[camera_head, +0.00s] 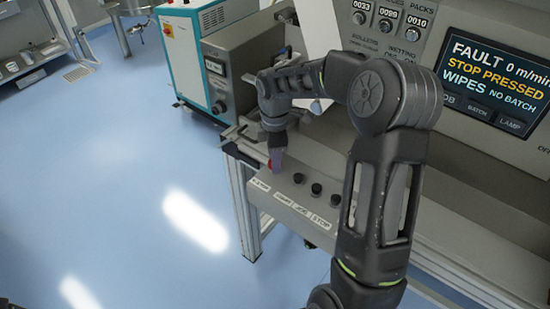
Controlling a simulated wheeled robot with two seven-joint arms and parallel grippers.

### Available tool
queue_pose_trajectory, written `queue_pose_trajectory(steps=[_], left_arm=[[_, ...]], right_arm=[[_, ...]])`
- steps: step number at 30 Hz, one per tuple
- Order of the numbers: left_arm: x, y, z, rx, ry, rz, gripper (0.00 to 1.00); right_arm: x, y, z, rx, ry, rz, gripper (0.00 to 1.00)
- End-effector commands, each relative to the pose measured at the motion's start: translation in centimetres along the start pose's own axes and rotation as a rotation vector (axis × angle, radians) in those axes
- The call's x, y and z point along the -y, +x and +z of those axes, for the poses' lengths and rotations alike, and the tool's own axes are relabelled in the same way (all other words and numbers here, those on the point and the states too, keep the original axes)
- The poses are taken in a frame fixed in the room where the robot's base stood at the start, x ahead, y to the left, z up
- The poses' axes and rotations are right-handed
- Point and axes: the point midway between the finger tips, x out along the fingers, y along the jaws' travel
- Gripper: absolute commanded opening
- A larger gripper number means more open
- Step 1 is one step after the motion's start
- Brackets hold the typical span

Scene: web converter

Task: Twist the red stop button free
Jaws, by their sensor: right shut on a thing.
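The red stop button (269,165) is at the left end of the row on the sloped grey control panel (321,233). My right gripper (277,163) comes down from above and is shut on the red stop button. I cannot tell from this view whether the button is turned. The screen (495,80) reads "FAULT", "STOP PRESSED" and "0 m/min". My left gripper is not in view.
Several black buttons (316,188) stand on the panel just right of the gripper, above printed labels. A grey box with a dial (216,75) and a teal-edged cabinet (184,50) stand behind. The blue floor (110,190) at left is clear.

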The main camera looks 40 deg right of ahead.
Motion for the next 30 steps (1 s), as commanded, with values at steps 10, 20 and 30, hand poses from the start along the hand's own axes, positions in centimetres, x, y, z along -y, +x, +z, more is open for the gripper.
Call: queue_pose_trajectory(steps=[10, 20, 30], left_arm=[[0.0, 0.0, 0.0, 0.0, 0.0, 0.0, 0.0], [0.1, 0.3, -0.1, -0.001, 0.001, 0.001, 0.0], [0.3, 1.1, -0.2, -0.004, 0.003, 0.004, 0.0]], right_arm=[[0.0, 0.0, 0.0, 0.0, 0.0, 0.001, 0.0], [0.0, 0.0, 0.0, 0.0, 0.054, 0.001, 0.0], [-0.1, 0.1, 0.0, 0.0, 0.259, 0.002, 0.0]])
